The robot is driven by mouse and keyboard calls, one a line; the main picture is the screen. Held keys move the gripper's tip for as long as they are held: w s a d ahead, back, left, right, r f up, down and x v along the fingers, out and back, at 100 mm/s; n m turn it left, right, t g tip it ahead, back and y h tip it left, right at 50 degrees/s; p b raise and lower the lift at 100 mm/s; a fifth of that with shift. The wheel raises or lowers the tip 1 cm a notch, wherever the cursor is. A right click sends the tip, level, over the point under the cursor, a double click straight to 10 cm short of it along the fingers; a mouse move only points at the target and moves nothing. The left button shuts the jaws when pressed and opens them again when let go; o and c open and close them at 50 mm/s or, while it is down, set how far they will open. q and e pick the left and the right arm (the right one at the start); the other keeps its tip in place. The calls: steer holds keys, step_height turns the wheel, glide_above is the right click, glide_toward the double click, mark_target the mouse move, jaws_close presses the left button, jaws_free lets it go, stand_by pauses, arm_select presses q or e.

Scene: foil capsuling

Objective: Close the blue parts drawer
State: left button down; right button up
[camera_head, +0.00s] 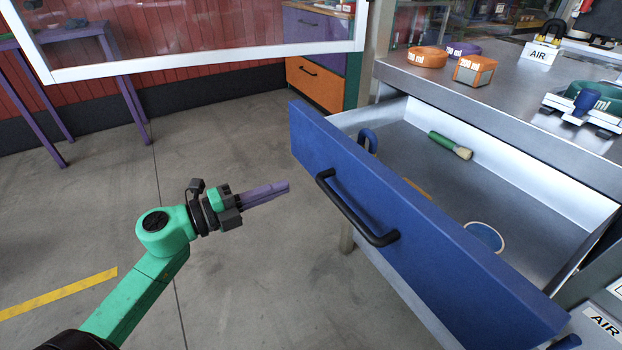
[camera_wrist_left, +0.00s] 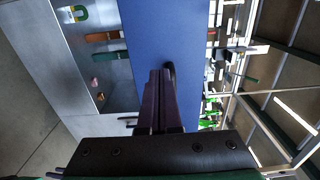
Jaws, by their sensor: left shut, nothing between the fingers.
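The blue parts drawer (camera_head: 430,225) stands pulled out from under the steel bench, with its inside showing. Its dark bar handle (camera_head: 355,208) is on the blue front. My left gripper (camera_head: 287,187) is shut and empty, to the left of the drawer front and apart from the handle in the head view. In the left wrist view the purple fingers (camera_wrist_left: 158,78) point at the blue front (camera_wrist_left: 160,30), and part of the dark handle (camera_wrist_left: 170,72) shows just behind their tips. My right gripper is not in view.
In the drawer lie a green-handled brush (camera_head: 450,145) and a round blue-and-white item (camera_head: 485,237). The steel bench top (camera_head: 510,85) holds orange containers (camera_head: 473,71) and an AIR sign (camera_head: 540,54). The floor (camera_head: 250,270) around my left arm is clear.

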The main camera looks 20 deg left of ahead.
arm_select(q)
steer(key=x, duration=0.8)
steer(key=shift+w+d, duration=0.2)
steer(key=shift+w, duration=0.15)
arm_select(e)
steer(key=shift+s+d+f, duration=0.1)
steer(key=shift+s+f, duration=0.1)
